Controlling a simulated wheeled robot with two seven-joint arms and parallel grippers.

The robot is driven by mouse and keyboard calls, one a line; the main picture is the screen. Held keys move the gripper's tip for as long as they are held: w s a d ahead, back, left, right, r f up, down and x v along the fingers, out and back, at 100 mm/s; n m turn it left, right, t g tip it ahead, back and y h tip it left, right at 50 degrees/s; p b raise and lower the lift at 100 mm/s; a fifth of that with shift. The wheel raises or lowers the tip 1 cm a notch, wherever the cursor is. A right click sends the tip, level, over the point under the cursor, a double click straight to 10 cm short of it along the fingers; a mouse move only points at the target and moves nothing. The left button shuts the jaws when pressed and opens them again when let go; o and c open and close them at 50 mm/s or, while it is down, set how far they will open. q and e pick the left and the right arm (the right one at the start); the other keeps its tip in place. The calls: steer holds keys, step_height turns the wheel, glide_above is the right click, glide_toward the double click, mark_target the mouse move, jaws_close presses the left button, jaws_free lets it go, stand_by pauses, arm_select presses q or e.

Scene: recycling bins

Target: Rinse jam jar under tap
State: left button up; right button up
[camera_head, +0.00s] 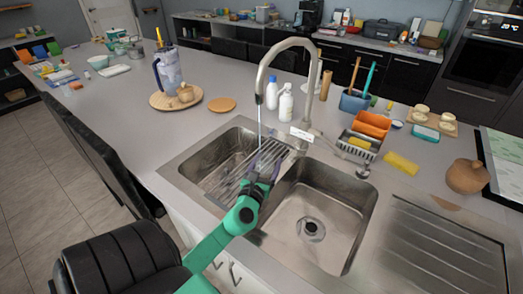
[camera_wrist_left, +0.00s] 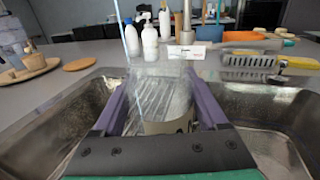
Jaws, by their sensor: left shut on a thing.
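My left gripper (camera_head: 264,172) is over the sink, above the drying rack in the left basin. In the left wrist view its purple fingers (camera_wrist_left: 160,100) are shut on a clear glass jam jar (camera_wrist_left: 168,126) with a pale label low on it. In the head view the jar is mostly hidden by the gripper. The tap (camera_head: 296,45) arches over the left basin, and a thin water stream (camera_head: 258,120) falls from its spout beside the gripper. In the wrist view the stream (camera_wrist_left: 120,30) is left of the jar. Whether water touches the jar I cannot tell.
The right basin (camera_head: 335,205) is empty. A sponge rack (camera_head: 360,145), a yellow sponge (camera_head: 401,163) and a draining board (camera_head: 435,240) lie to the right. A round board (camera_head: 160,100) with a pitcher is at the left.

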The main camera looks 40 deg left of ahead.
mark_target(269, 164)
stand_by(0.4)
arm_select(q)
steer(key=s+d+r+p, duration=0.1)
steer(key=r+p, duration=0.1)
steer(key=s+d+r+p, duration=0.1)
steer(key=d, duration=0.1)
steer(key=shift+s+r+p, duration=0.35)
steer(key=shift+p, duration=0.05)
steer(key=shift+s+d+r, duration=0.2)
steer(key=shift+s+d, duration=0.1)
steer(key=shift+d, duration=0.1)
